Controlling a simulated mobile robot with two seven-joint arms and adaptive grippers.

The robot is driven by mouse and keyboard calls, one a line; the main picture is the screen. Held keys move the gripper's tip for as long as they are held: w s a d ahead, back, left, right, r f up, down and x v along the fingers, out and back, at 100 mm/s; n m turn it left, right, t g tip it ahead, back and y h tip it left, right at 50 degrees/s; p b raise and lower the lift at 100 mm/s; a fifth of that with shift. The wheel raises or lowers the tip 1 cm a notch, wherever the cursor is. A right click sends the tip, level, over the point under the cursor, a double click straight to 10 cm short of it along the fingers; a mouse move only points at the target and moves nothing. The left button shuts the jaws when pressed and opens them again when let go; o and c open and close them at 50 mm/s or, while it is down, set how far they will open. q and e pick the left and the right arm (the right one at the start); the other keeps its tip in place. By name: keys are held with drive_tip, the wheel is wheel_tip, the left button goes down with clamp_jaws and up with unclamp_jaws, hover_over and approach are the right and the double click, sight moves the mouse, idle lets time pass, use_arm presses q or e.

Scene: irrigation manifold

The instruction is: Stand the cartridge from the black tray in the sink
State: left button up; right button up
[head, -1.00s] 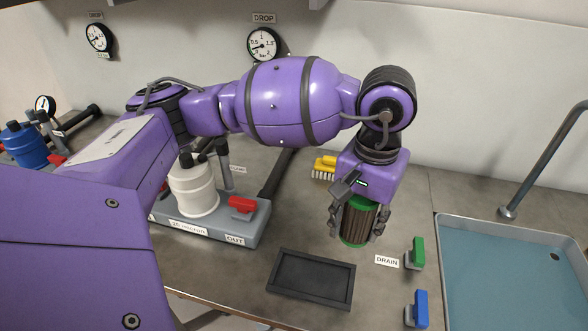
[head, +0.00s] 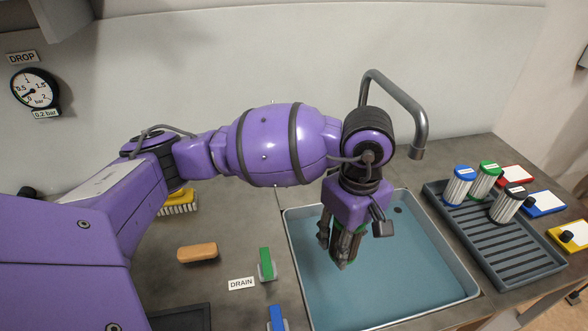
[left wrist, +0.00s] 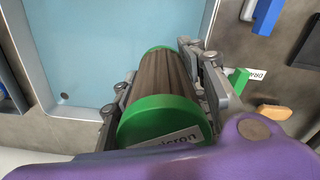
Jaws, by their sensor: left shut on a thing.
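The cartridge (head: 347,246) is a brown pleated cylinder with green end caps. My left gripper (head: 343,244) points down and is shut around its sides, over the blue-floored sink (head: 425,275). In the left wrist view the cartridge (left wrist: 160,82) lies between the finger pads, with a printed label on its near green cap. The cartridge looks roughly upright; I cannot tell whether its lower end touches the sink floor. The black tray (head: 182,318) shows only in part at the bottom edge of the head view. My right gripper is not in view.
A faucet (head: 397,100) arches behind the sink. A ribbed grey rack (head: 490,262) on the right holds three white cartridges with blue, green and black caps. Left of the sink are a green handle (head: 266,263), a blue handle (head: 276,317) and an orange block (head: 197,252).

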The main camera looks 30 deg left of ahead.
use_arm(q)
drive_tip(key=n, duration=0.2)
drive_tip(key=d+f+n, duration=0.1)
drive_tip(key=n, duration=0.1)
drive_tip(key=f+n, duration=0.1)
drive_tip(key=n, duration=0.1)
drive_tip(key=shift+w+d+f+n, duration=0.1)
drive_tip(key=shift+w+d+n, duration=0.1)
drive_tip(key=shift+n, duration=0.2)
drive_tip(key=n, duration=0.1)
drive_tip(key=f+n, duration=0.1)
drive_tip(key=n, duration=0.2)
drive_tip(key=shift+d+f, duration=0.15)
drive_tip(key=shift+d, duration=0.15)
wheel_tip(320, 180, down, 2)
drive_tip(key=f+n+b, duration=0.1)
drive_tip(key=n, duration=0.6)
drive_tip(key=n+b, duration=0.3)
drive_tip(key=n, duration=0.9)
hover_over(345, 299)
wheel_tip(345, 299, down, 5)
wheel_tip(345, 299, down, 5)
drive_tip(key=shift+r, duration=0.1)
drive_tip(key=shift+f, duration=2.4)
